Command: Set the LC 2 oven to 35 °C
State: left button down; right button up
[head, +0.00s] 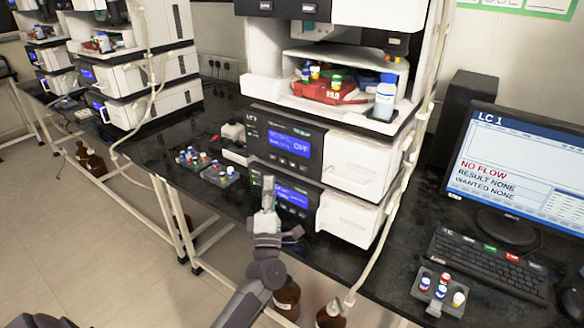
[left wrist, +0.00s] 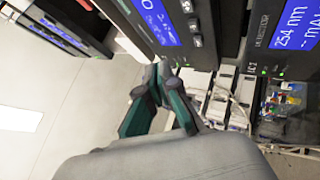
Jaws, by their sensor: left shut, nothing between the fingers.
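A white stack of instrument modules stands on the black bench in the head view. Its upper front panel (head: 284,142) has a blue display reading OFF, with buttons under it; its small label is too blurred to read surely. A lower panel (head: 292,196) has another blue display, its text unclear. My left gripper (head: 268,184) is shut and empty, just in front of the lower panel's left part; contact cannot be told. In the left wrist view, its green fingers (left wrist: 161,72) meet near a panel with buttons (left wrist: 193,25). A panel beside it reads 254 nm (left wrist: 295,25). My right gripper is not in view.
Vial racks (head: 205,168) sit left of the stack. A monitor (head: 520,165) headed LC 1 shows NO FLOW, with a keyboard (head: 487,262) and a small vial rack (head: 438,292) before it. Another stack (head: 135,75) stands farther left. Brown bottles (head: 287,298) are below the bench.

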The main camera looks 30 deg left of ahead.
aim_at(293, 165)
pick_arm(q)
jog(key=w+b, duration=0.2)
jog(key=w, duration=0.4)
jog(key=shift+w+d+b, duration=0.15)
jog(key=shift+d+b, duration=0.1)
jog(key=shift+b, duration=0.15)
dwell(0.9)
jog(key=shift+w, duration=0.15)
jog(key=shift+w+b, duration=0.3)
jog(key=shift+b, duration=0.05)
